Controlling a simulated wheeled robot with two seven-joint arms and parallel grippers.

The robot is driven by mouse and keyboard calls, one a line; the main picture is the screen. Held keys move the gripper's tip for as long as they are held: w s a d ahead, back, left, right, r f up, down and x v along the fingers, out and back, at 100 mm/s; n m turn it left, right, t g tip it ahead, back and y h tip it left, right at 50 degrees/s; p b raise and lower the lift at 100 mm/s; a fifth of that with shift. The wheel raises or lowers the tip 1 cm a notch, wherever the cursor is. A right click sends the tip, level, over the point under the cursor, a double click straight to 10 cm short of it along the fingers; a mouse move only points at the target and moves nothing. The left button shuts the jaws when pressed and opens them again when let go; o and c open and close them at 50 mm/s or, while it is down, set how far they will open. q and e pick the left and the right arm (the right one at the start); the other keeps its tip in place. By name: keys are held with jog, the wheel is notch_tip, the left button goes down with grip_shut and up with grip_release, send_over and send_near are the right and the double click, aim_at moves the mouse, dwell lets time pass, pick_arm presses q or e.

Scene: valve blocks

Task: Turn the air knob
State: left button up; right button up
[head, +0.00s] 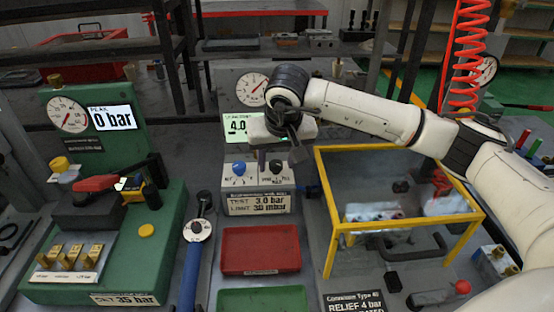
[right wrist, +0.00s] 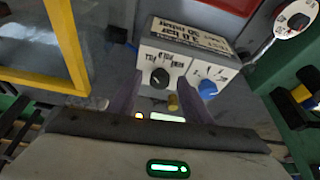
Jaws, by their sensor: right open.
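A grey control box (head: 260,198) stands mid-bench with a blue knob (head: 239,169) on the left and a black knob (head: 277,167) on the right of its sloped face. The small labels are too blurred to tell which is the air knob. My right gripper (head: 278,153) is open and empty, just above and behind the box, near the black knob. In the right wrist view the box appears upside down: the black knob (right wrist: 160,78) lies between the fingers (right wrist: 167,85), while the blue knob (right wrist: 207,89) shows by the right finger's tip. Contact cannot be told. My left gripper is not in view.
A yellow frame (head: 330,235) stands right of the box, under my right arm. A green gauge stand (head: 170,235) and a blue-handled wrench (head: 190,270) are left. A red tray (head: 260,248) lies in front. A red coiled hose (head: 466,60) hangs at right.

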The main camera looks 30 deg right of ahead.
jog(key=c, duration=1.1)
jog(key=shift+m, duration=0.3)
jog(key=shift+o, duration=0.2)
jog(key=m, duration=0.1)
jog(key=m+h, duration=0.1)
jog(key=m+b, duration=0.1)
jog(key=shift+w+a+g, duration=0.15)
jog(key=shift+a+g, duration=0.1)
jog(key=shift+g, duration=0.05)
jog(key=m, duration=0.2)
jog(key=m+g+h, duration=0.1)
jog(key=m, duration=0.2)
jog(key=shift+w+a+r+h, duration=0.1)
jog(key=shift+w+a+h, duration=0.1)
jog(key=shift+h, duration=0.1)
jog(key=shift+m+g, duration=0.3)
jog(key=o, duration=1.1)
jog(key=shift+c, duration=0.2)
